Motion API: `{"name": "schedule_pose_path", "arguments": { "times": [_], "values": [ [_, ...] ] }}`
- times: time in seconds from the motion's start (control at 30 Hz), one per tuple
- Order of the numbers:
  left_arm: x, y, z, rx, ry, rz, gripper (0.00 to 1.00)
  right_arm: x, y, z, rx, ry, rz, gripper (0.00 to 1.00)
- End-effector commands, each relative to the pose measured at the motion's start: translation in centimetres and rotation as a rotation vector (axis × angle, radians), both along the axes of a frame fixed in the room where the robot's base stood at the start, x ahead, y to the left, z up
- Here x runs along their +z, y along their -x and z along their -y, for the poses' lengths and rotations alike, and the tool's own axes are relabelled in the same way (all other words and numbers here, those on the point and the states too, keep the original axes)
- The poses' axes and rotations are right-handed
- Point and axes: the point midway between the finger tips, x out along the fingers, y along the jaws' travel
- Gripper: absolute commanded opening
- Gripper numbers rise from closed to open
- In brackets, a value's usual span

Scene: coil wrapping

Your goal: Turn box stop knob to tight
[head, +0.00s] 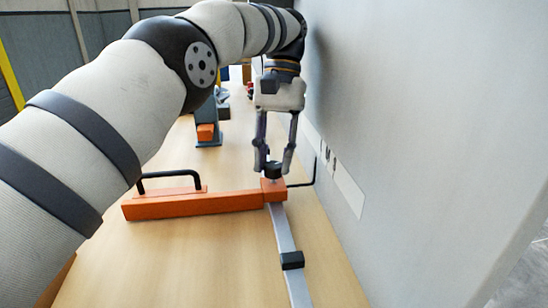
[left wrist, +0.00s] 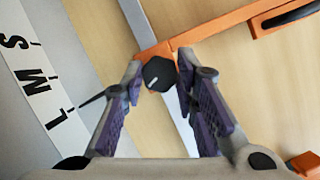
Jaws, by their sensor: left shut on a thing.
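The box stop (head: 190,205) is an orange bar with a black handle, lying across a grey metal rail (head: 282,232). Its black knob (head: 272,169) sits on the orange block at the bar's right end. In the left wrist view the round knob (left wrist: 159,75) shows a pale line on top, pointing to its lower left. My left gripper (head: 274,163) reaches down from above. Its two fingers stand on either side of the knob, shut on it. The orange bar also runs to the upper right in the left wrist view (left wrist: 230,22). My right gripper is not in view.
A thin black pointer (head: 302,184) sticks out right from the orange block. A white strip (left wrist: 40,85) with letters S, M and L lies beside it. A black block (head: 292,260) sits on the rail. A grey wall (head: 420,130) closes the right side.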

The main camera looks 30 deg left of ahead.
Motion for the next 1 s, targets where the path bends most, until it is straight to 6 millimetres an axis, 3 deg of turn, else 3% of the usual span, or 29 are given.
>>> {"name": "schedule_pose_path", "arguments": {
  "times": [0.7, 0.73, 0.8, 1.0],
  "values": [
    [0.22, -0.02, 0.03, -0.072, 0.000, 0.004, 0.00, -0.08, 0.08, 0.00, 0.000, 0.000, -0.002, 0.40],
    [0.22, -0.02, 0.03, -0.072, 0.000, 0.004, 0.29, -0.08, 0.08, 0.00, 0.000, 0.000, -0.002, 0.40],
    [0.21, -0.02, 0.03, -0.072, 0.000, 0.004, 0.45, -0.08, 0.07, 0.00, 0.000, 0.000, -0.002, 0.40],
    [0.12, -0.01, 0.03, -0.071, 0.000, 0.002, 0.47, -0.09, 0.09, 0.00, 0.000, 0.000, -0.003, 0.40]
  ]
}}
